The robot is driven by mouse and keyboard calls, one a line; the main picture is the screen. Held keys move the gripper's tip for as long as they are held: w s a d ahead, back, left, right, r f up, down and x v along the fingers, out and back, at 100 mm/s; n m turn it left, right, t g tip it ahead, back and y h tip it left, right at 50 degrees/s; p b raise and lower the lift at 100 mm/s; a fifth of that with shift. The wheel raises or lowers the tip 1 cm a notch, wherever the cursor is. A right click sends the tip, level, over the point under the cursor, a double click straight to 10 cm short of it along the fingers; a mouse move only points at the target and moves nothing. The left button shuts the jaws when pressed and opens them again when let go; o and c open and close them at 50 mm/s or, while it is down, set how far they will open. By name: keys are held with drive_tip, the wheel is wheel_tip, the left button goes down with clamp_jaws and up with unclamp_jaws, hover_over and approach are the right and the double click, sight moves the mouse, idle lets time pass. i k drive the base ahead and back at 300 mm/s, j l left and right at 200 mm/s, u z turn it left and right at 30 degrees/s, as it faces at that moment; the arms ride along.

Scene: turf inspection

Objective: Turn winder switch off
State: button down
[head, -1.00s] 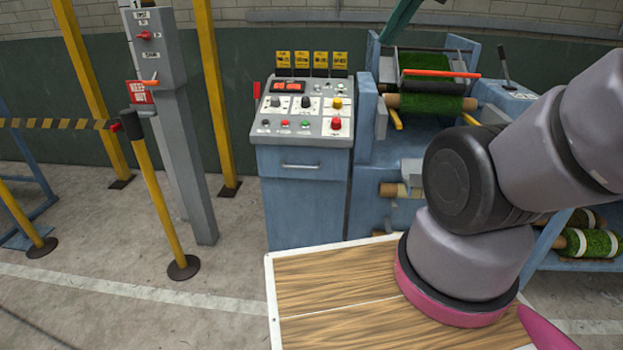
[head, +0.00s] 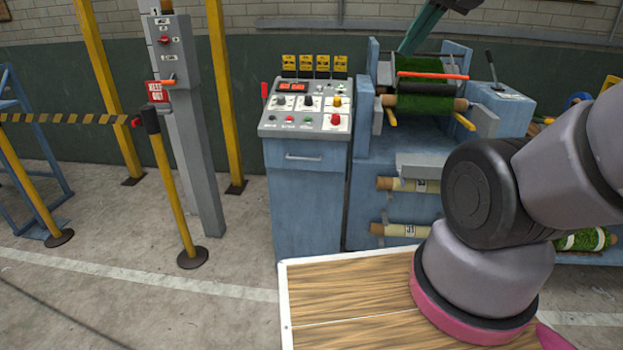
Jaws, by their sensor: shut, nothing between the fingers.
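A blue control cabinet (head: 308,190) with a sloped grey panel (head: 285,126) stands ahead, left of the turf winding machine. The panel holds a lit red display (head: 292,87), dark rotary knobs (head: 308,102), a yellow button (head: 337,101), a red button (head: 335,119) and small coloured buttons. Their labels are too small to read, so I cannot tell which control is the winder switch or how it is set. The winding machine (head: 385,155) carries a green turf roll (head: 425,105). My gripper is out of view; only my arm links show at the right.
A grey post (head: 192,150) with a switch box (head: 167,50) and a red sign (head: 157,91) stands left. A yellow barrier post (head: 175,195) with a striped belt (head: 65,120) and yellow uprights (head: 222,90) are nearby. Concrete floor (head: 130,310) is open at front left.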

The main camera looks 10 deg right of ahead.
sight(336, 119)
drive_tip(key=i+j, duration=0.3)
drive_tip(key=i, duration=0.25)
drive_tip(key=i+j, duration=0.35)
drive_tip(key=i, duration=0.2)
